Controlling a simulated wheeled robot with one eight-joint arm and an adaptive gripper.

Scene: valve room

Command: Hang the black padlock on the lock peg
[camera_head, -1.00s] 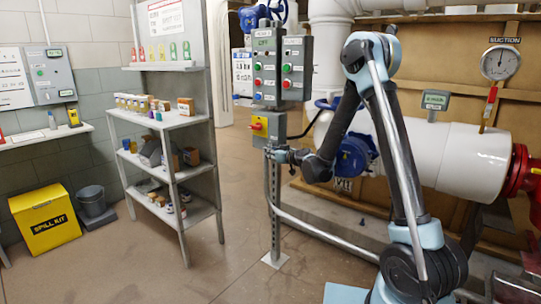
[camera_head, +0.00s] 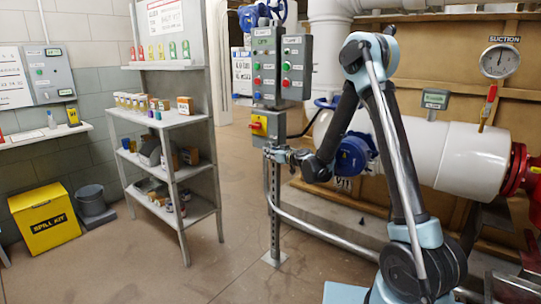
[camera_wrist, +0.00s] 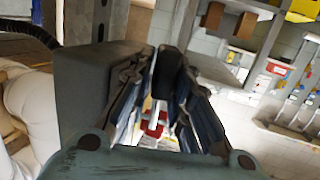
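My gripper (camera_head: 272,152) is at the slotted post, just below the grey switch box with the yellow plate and red handle (camera_head: 259,125). In the wrist view its two fingers (camera_wrist: 166,75) stand apart with a dark block between the tips. This block looks like the black padlock (camera_wrist: 169,62); its shackle cannot be made out. The side of a grey box (camera_wrist: 95,85) is close to the left of the fingers. A blurred red and white thing (camera_wrist: 153,122) shows between the fingers. I cannot make out the lock peg in either view.
Push-button boxes (camera_head: 266,65) sit above on the post (camera_head: 275,215). Shelves (camera_head: 165,120) with small boxes stand to the left, beside a yellow spill kit (camera_head: 45,218). The floor between shelves and post is clear.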

